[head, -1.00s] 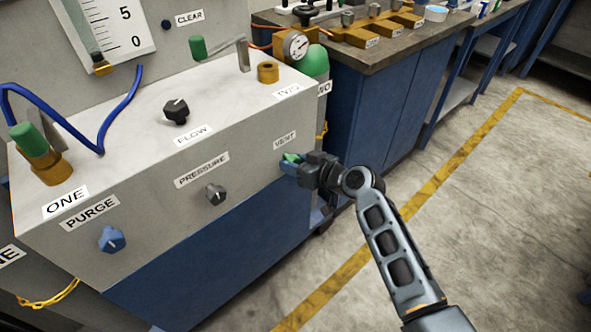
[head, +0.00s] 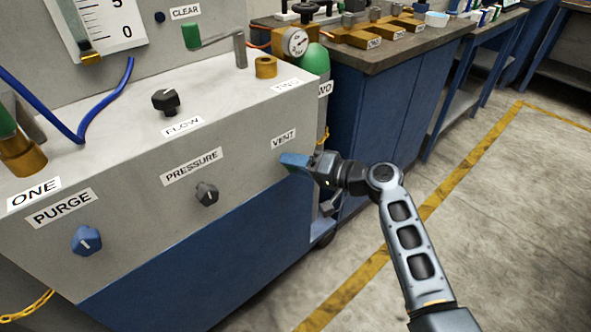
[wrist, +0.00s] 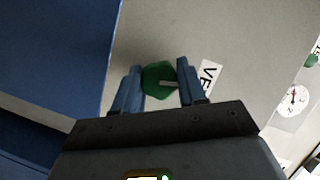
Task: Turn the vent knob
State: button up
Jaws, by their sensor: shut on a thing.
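The vent knob (wrist: 159,82) is green with a pale pointer line and sits on the grey panel beside the VENT label (head: 283,138). The label shows in part in the wrist view (wrist: 208,78). My gripper (head: 293,161) is at the knob under that label, its blue fingers against the panel. In the wrist view my gripper (wrist: 160,78) has one finger on each side of the knob and is shut on it. The pointer line runs toward the right finger. In the head view the fingers hide the knob.
A black FLOW knob (head: 165,101) stands on the panel's top. A dark PRESSURE knob (head: 207,194) and a blue PURGE knob (head: 87,240) are on the same front face, left of my gripper. A workbench (head: 385,61) stands behind. The floor at right is clear.

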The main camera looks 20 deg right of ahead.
jog(key=shift+w+d+r+m+y+b, duration=0.2)
jog(key=shift+m+y+b, duration=0.3)
jog(key=shift+m, duration=0.5)
jog(key=shift+t, duration=0.3)
jog(key=o, duration=1.1)
jog(key=shift+f, duration=0.15)
jog(key=shift+c, duration=0.2)
jog(key=shift+s, duration=0.1)
jog(key=v, duration=0.7)
jog(key=shift+s+d, duration=0.25)
